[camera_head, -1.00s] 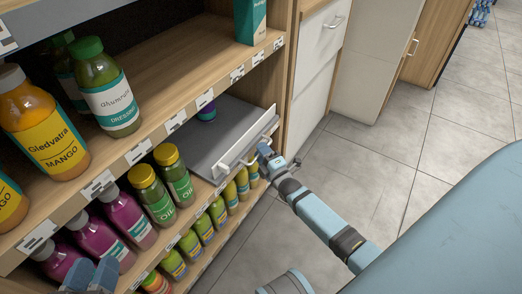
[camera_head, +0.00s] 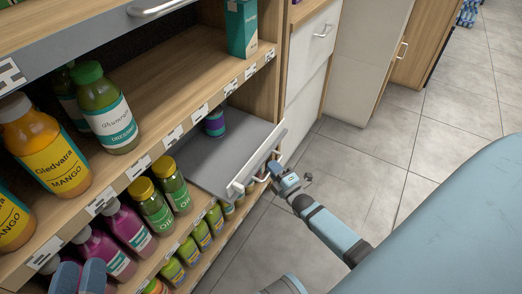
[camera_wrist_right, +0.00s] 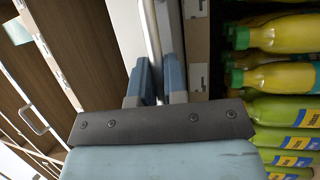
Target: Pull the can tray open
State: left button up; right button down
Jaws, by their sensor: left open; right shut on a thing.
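The can tray (camera_head: 205,162) is a grey pull-out shelf with a pale front panel and a bar handle (camera_head: 262,165). It juts out of the shelf unit, partly open. My right gripper (camera_head: 274,170) is at the front of the tray and shut on the handle. In the right wrist view, the handle bar (camera_wrist_right: 152,40) runs between its fingers (camera_wrist_right: 158,80). My left gripper (camera_head: 79,280) is at the lower left edge, open and empty, in front of the lower bottles.
Purple bottles (camera_head: 115,240) and green oil bottles (camera_head: 172,185) stand left of the tray. Several yellow-green bottles (camera_head: 200,236) line the shelf below. A white drawer cabinet (camera_head: 312,45) is to the right. The tiled floor (camera_head: 365,150) in front is clear.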

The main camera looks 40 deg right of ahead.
pick_arm(q)
jog(key=shift+s+a+r+t+p, duration=0.1)
jog(key=shift+r+t+p, duration=0.1)
jog(key=shift+r+p, duration=0.35)
jog(key=shift+a+r+t+p, duration=0.2)
jog(key=shift+r+p, duration=0.2)
jog(key=shift+r, duration=0.25)
jog(key=shift+s+a+r+t+p, duration=0.1)
jog(key=shift+r+t+p, duration=0.1)
jog(key=shift+r+p, duration=0.35)
pick_arm(e)
jog(key=s+d, duration=0.3)
jog(key=s, duration=0.5)
jog(key=shift+s+d, duration=0.3)
jog(key=c, duration=1.2)
grip_release()
